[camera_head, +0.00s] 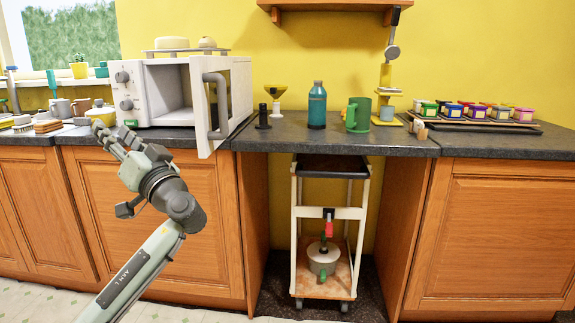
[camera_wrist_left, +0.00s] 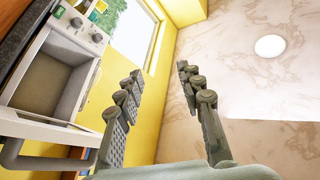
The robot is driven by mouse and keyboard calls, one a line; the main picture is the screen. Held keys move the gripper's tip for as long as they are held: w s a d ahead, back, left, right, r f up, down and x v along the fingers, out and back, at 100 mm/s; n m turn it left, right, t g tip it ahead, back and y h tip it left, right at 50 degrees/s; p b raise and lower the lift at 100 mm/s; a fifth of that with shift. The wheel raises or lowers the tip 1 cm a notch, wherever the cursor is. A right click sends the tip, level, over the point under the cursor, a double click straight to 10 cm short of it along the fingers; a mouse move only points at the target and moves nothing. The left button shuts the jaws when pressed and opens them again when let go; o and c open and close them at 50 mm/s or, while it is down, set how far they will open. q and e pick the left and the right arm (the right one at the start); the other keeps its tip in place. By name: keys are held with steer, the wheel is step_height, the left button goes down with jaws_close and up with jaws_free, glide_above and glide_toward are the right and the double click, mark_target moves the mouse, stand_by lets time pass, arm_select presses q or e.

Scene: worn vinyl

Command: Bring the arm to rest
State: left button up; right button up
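My left arm (camera_head: 140,272) reaches up from the lower left in the head view. My left gripper (camera_head: 110,130) is in front of the counter edge, by the lower left of the white microwave (camera_head: 128,87). In the left wrist view the two fingers (camera_wrist_left: 160,70) are spread apart with nothing between them. That view looks upward past the microwave (camera_wrist_left: 60,62) toward the ceiling. My right gripper is in neither view.
The microwave door (camera_head: 222,105) stands open over the counter edge. A blue bottle (camera_head: 317,106), a green mug (camera_head: 358,115) and a rack of small colored jars (camera_head: 480,112) stand on the counter (camera_head: 335,141). A white cart (camera_head: 297,215) stands underneath.

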arm_select(q)
steer(key=s+a+r+y, duration=0.2)
steer(key=a+r+y, duration=0.1)
steer(key=a, duration=0.5)
steer(key=a+f+m+g+h, duration=0.1)
steer(key=a+f+m+h, duration=0.2)
steer(key=f, duration=0.8)
steer(key=f+m+h, duration=0.3)
steer(key=f+h, duration=0.1)
steer(key=f, duration=0.8)
steer(key=s+a+f+m+g+h, duration=0.1)
steer(key=s+f+g+h, duration=0.3)
steer(key=f, duration=0.7)
steer(key=s+a+f+m+h, duration=0.1)
steer(key=s+f+m, duration=0.1)
steer(key=s+f, duration=0.65)
steer(key=s+d+f+g+h, duration=0.1)
steer(key=s+f+g+h, duration=0.3)
steer(key=s+f, duration=1.3)
steer(key=s+d+f+n+h, duration=0.1)
steer(key=d+f+h, duration=0.1)
steer(key=d, duration=0.7)
steer(key=s+d+f+n+g+h, duration=0.1)
steer(key=d+f, duration=0.3)
steer(key=d, duration=0.5)
steer(key=shift+s+f+h, duration=0.15)
steer(key=shift+f+h, duration=0.25)
steer(key=shift+h, duration=0.1)
